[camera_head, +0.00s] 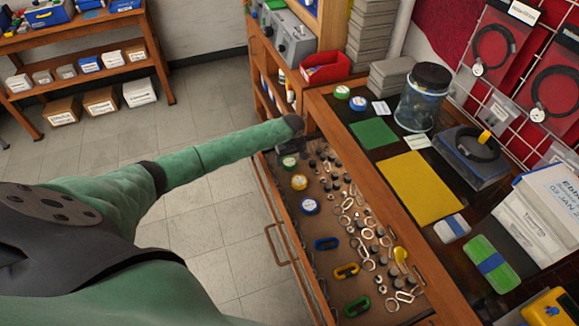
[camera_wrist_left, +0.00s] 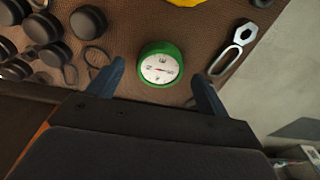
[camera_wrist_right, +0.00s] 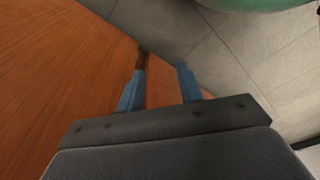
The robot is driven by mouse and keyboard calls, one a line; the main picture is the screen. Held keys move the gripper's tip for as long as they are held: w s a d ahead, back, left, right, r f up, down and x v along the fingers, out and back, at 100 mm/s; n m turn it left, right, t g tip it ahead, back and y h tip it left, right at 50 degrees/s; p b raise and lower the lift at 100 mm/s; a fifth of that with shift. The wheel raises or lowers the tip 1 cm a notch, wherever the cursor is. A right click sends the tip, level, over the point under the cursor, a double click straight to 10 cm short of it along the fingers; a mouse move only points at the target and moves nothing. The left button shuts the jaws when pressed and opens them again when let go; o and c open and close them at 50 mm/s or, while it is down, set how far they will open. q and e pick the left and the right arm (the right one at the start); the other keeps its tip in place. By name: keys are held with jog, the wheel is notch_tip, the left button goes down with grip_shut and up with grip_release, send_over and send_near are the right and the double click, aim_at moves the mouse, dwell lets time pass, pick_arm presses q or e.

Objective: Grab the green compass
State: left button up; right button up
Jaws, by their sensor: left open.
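The green compass (camera_wrist_left: 160,68) is round with a green rim and a white dial. It lies on the brown bottom of the open drawer (camera_head: 333,262). In the left wrist view my left gripper (camera_wrist_left: 158,74) is open, with one finger on each side of the compass and gaps between.
Yellow (camera_head: 299,182) and blue (camera_head: 309,206) round items lie nearby in the drawer, with rings, links and black knobs (camera_wrist_left: 88,24). The bench above holds a glass jar (camera_head: 422,100), a yellow sheet (camera_head: 419,187) and another green round item (camera_head: 342,91).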

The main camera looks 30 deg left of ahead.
pick_arm(q)
jog(key=shift+a+f+b, duration=0.1)
jog(key=shift+f+b, duration=0.4)
jog(key=shift+f, duration=0.2)
pick_arm(e)
jog(key=r, duration=0.2)
jog(key=w+a+r, duration=0.1)
jog(key=shift+r, duration=0.4)
pick_arm(q)
jog(key=shift+c, duration=0.5)
jog(key=shift+w, duration=0.1)
jog(key=c, duration=1)
pick_arm(e)
jog(key=shift+s, duration=0.1)
